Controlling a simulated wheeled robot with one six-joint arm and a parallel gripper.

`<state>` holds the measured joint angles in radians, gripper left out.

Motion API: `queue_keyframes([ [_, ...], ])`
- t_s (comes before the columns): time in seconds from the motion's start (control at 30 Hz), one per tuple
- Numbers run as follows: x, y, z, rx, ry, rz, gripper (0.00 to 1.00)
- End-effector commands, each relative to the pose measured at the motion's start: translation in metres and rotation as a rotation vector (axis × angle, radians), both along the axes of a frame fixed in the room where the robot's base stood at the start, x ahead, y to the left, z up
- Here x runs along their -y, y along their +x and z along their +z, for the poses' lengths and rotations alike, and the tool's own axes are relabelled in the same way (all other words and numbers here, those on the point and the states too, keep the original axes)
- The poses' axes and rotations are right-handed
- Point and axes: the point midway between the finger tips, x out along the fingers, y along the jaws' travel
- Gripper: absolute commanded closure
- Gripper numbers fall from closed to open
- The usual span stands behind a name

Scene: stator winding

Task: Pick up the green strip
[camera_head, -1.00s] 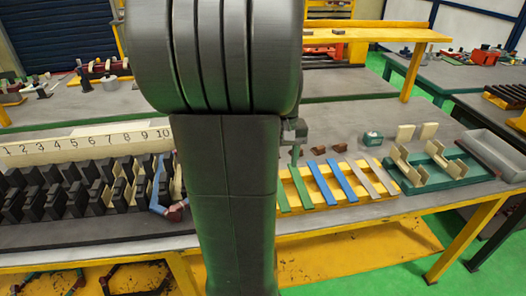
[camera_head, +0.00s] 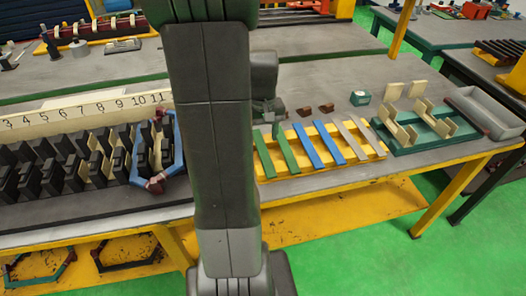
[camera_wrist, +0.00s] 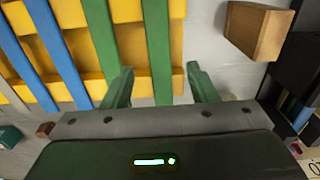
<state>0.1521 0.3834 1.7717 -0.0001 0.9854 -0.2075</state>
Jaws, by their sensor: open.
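Two green strips lie side by side across the yellow rack (camera_head: 376,151): the outermost strip (camera_head: 264,155) and an inner strip (camera_head: 286,150). In the wrist view, the outermost green strip (camera_wrist: 161,45) points between my gripper's fingers, and the inner green strip (camera_wrist: 100,35) runs just left of them. My gripper (camera_wrist: 161,72) is open and empty, with one green finger on each side of the outermost strip's near end. I cannot tell how high the fingers are above it. In the head view, my arm hides much of the gripper.
Blue strips (camera_head: 328,143) and paler strips (camera_head: 351,140) share the rack. Small brown blocks (camera_head: 326,108) and a green-and-white box (camera_head: 360,98) stand behind it. A green fixture (camera_head: 408,148) is to its right. A blue frame (camera_head: 178,145) hangs on the black slotted row at left.

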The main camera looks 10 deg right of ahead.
Motion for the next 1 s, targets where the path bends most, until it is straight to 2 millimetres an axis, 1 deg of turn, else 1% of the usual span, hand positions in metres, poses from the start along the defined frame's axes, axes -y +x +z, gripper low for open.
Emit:
queue_keyframes([
  [0.1, 0.001, -0.005, -0.02, -0.006, 0.001, -0.001, 0.47],
  [0.23, 0.001, -0.004, -0.035, -0.004, 0.001, 0.0, 0.47],
  [0.33, 0.001, -0.004, -0.04, -0.002, 0.0, 0.0, 0.47],
  [0.53, 0.001, -0.004, -0.041, -0.001, 0.0, 0.0, 0.47],
  [0.57, 0.001, -0.004, -0.041, -0.001, 0.0, 0.0, 0.49],
  [0.6, 0.001, -0.004, -0.041, -0.001, 0.0, 0.0, 0.57],
  [0.67, 0.001, -0.004, -0.041, -0.001, 0.0, 0.0, 0.69],
  [0.7, 0.001, -0.004, -0.041, -0.001, 0.0, 0.0, 0.77],
  [0.77, 0.001, -0.004, -0.041, -0.001, 0.0, 0.0, 0.89],
  [0.8, 0.001, -0.004, -0.041, -0.001, 0.0, 0.0, 0.96],
  [0.83, 0.001, -0.004, -0.041, -0.001, 0.0, 0.0, 1.0],
  [1.0, 0.001, -0.004, -0.04, -0.001, 0.0, 0.0, 1.0],
])
